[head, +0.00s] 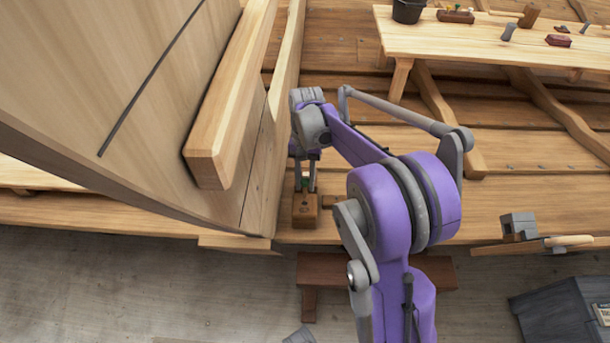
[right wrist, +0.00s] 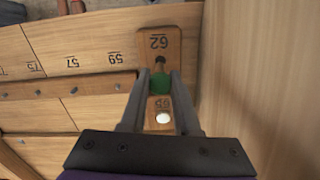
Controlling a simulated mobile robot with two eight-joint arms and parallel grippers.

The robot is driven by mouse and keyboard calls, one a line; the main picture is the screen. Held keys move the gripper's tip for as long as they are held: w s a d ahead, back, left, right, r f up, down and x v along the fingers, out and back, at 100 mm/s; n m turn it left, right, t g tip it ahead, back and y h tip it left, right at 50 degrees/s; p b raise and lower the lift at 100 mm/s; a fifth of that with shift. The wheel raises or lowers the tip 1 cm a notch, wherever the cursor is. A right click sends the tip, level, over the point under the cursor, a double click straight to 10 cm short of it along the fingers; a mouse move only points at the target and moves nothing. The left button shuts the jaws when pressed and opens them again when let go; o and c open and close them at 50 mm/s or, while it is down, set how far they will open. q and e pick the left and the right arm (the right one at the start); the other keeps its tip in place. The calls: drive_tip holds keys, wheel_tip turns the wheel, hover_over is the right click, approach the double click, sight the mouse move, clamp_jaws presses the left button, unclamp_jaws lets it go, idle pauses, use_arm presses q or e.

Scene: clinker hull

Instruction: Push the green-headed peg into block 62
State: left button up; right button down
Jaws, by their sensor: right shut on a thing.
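The green-headed peg (right wrist: 158,84) is between the fingers of my right gripper (right wrist: 160,80), which is shut on it. Its green head also shows in the head view (head: 305,184). Block 62 (right wrist: 158,40) is a brown wooden block with its number upside down in the right wrist view. It also shows in the head view (head: 304,212), below the gripper. A dark spot, hole or shank, shows on the block just beyond the green head. I cannot tell how deep the peg sits. My left gripper is not in view.
A block with a white-headed peg (right wrist: 163,118) lies close under the fingers. A wooden strip (right wrist: 60,87) runs to the left. A tall plank wall (right wrist: 250,70) stands close on the right. A bench with tools (head: 480,40) stands at the back right.

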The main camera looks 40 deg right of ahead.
sight(305, 194)
drive_tip(key=shift+a+f, duration=0.1)
drive_tip(key=shift+f, duration=0.35)
drive_tip(key=shift+s+f+b, duration=0.1)
drive_tip(key=shift+f+b, duration=0.15)
drive_tip(key=shift+b, duration=0.05)
idle(0.4)
drive_tip(key=shift+s+a+f, duration=0.1)
drive_tip(key=shift+f, duration=0.1)
drive_tip(key=shift+b+x, duration=0.8)
drive_tip(key=shift+x, duration=0.15)
idle(0.4)
drive_tip(key=c, duration=0.6)
unclamp_jaws()
drive_tip(key=shift+o, duration=0.2)
drive_tip(key=shift+r, duration=0.1)
drive_tip(key=shift+p+v, duration=2.6)
drive_tip(key=shift+v, duration=1.35)
